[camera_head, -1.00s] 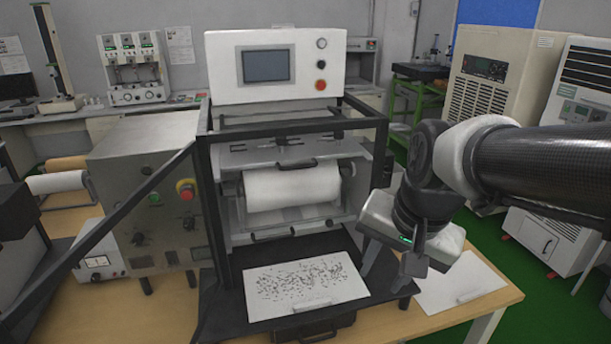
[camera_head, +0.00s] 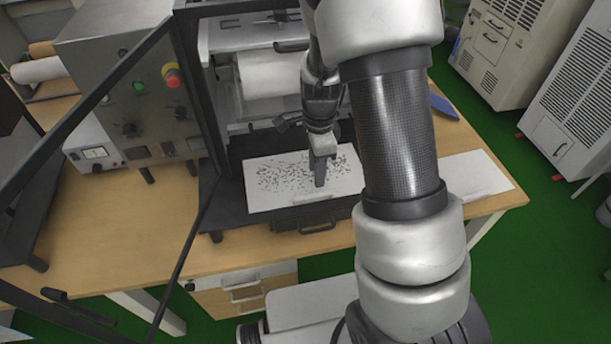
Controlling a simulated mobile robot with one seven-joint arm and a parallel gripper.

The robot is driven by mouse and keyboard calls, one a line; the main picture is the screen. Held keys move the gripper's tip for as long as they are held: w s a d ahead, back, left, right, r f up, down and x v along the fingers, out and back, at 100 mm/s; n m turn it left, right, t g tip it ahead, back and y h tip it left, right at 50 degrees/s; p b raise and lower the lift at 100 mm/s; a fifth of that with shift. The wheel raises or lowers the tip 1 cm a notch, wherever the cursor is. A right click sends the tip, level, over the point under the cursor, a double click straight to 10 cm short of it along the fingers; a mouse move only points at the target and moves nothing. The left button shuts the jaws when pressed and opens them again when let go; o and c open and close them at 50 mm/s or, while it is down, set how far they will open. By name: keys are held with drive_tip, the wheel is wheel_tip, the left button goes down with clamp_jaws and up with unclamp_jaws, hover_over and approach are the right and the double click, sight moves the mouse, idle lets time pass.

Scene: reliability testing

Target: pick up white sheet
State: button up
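A white sheet (camera_head: 275,190) with dark specks lies flat on the black tray (camera_head: 228,212) at the front of the machine. A small pale bar (camera_head: 312,198) is at its front edge. A second, plain white sheet (camera_head: 459,166) lies on the table to the right, partly hidden by my arm. My gripper (camera_head: 320,180) points down over the right part of the speckled sheet. Its fingers overlap in this view, so their opening and any contact with the sheet are unclear.
The machine's black frame (camera_head: 196,90) and white roller (camera_head: 268,75) stand behind the sheet. A grey control box (camera_head: 120,90) is at left. The wooden table (camera_head: 120,220) is clear at front left. A blue item (camera_head: 443,106) lies at right.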

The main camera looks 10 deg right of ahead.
hover_over(312, 196)
drive_tip(key=d, duration=0.1)
wheel_tip(312, 196, down, 5)
drive_tip(key=shift+s+r, duration=0.15)
drive_tip(key=shift+w+a+f, duration=0.1)
drive_tip(key=shift+a+f, duration=0.1)
drive_tip(key=shift+f, duration=1.1)
drive_tip(key=shift+w+a+f, duration=0.1)
drive_tip(key=shift+a+f, duration=0.1)
drive_tip(key=shift+f, duration=1.1)
clamp_jaws()
